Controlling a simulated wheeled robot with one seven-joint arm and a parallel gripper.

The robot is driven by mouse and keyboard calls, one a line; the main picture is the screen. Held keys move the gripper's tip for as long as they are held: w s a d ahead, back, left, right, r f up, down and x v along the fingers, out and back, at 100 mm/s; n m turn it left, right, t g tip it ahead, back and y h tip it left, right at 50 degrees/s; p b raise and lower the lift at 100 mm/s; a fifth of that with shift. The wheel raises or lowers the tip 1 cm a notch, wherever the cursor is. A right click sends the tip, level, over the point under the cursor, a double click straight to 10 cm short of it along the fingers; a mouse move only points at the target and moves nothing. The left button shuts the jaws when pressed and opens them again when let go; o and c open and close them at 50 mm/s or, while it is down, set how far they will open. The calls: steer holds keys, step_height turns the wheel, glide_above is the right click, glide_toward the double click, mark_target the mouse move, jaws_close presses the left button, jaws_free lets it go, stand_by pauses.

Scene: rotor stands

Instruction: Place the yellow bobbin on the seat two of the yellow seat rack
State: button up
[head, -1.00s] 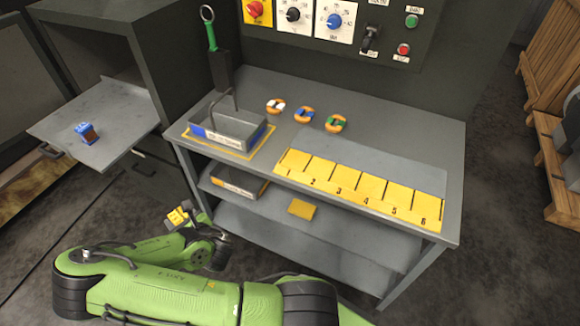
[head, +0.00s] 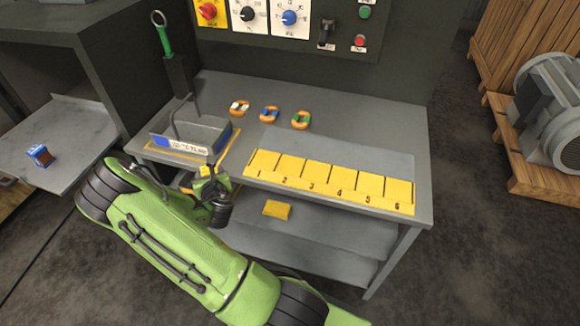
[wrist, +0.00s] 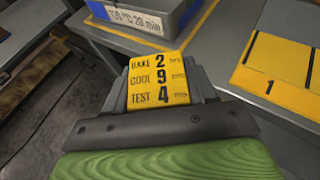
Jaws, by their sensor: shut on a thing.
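My gripper (wrist: 160,92) is shut on the yellow bobbin (wrist: 158,78), whose yellow face reads BAKE 2, COOL 9, TEST 4 in the wrist view. In the head view my gripper is at the bench's front left, near the metal tray, and my wrist partly hides the bobbin. The yellow seat rack (head: 330,189) lies along the bench to the right, a row of numbered seats. Seat two (head: 290,167) is second from the left and looks empty. The rack's seat 1 end also shows at the right of the wrist view (wrist: 270,85).
The grey tray (head: 170,143) with a blue-and-white label stands just behind my gripper. A yellow block (head: 277,209) is on the lower shelf. A blue object (head: 40,155) sits on the left shelf.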

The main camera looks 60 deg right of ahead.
steer(key=s+d+r+m+g+h+b, duration=0.15)
steer(key=s+d+r+m+g, duration=0.25)
steer(key=s+d, duration=0.5)
steer(key=s+d+r+m+g+h, duration=0.3)
steer(key=s+d+r+m, duration=0.1)
steer(key=s+d, duration=0.5)
steer(key=shift+g+y, duration=0.25)
steer(key=shift+g, duration=0.15)
steer(key=f+b, duration=0.1)
steer(key=f, duration=0.2)
steer(key=d+f+b, duration=0.1)
steer(key=f, duration=0.2)
steer(key=w+f+b, duration=0.1)
steer(key=f+b, duration=0.1)
steer(key=f, duration=0.2)
steer(key=shift+d, duration=0.2)
steer(key=shift+r, duration=0.15)
steer(key=o, duration=1.3)
steer(key=shift+c, duration=0.2)
